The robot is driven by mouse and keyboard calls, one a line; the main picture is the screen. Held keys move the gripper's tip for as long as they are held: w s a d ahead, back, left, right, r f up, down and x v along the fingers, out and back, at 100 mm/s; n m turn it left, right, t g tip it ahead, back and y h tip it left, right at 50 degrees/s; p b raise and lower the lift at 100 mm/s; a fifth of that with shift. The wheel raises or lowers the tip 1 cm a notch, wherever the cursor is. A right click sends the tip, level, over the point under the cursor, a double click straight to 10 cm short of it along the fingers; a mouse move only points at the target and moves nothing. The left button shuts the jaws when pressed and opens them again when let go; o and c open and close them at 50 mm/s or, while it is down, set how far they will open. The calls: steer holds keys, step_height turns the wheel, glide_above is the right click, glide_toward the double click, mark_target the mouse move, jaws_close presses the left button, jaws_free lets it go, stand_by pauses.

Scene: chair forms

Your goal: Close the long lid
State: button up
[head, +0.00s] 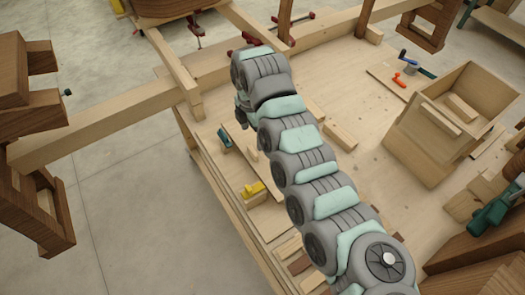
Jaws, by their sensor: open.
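No part that I can clearly identify as a long lid shows. An open wooden box (418,148) stands on the workbench at the right, with wood pieces at its top. I cannot tell whether its raised upper panel (482,88) is a lid or a wall. My grey and teal arm reaches from the bottom right up to the top middle, left of the box and apart from it. My gripper's fingers cannot be made out; the far end of the arm hides them.
The wooden workbench (345,105) carries loose wood blocks, a yellow tool (253,189) and a red-handled tool (398,80). A long beam (118,118) runs along the left. Dark wooden pieces (475,250) crowd the bottom right. Bare floor (130,215) lies at the left.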

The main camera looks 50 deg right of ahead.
mark_target(253, 151)
step_height(253, 151, down, 9)
steer(key=shift+w+a+r+p, duration=0.1)
steer(key=shift+a+r+p, duration=0.05)
steer(key=shift+p, duration=0.6)
steer(key=shift+f, duration=0.8)
steer(key=shift+c, duration=0.2)
jaws_close()
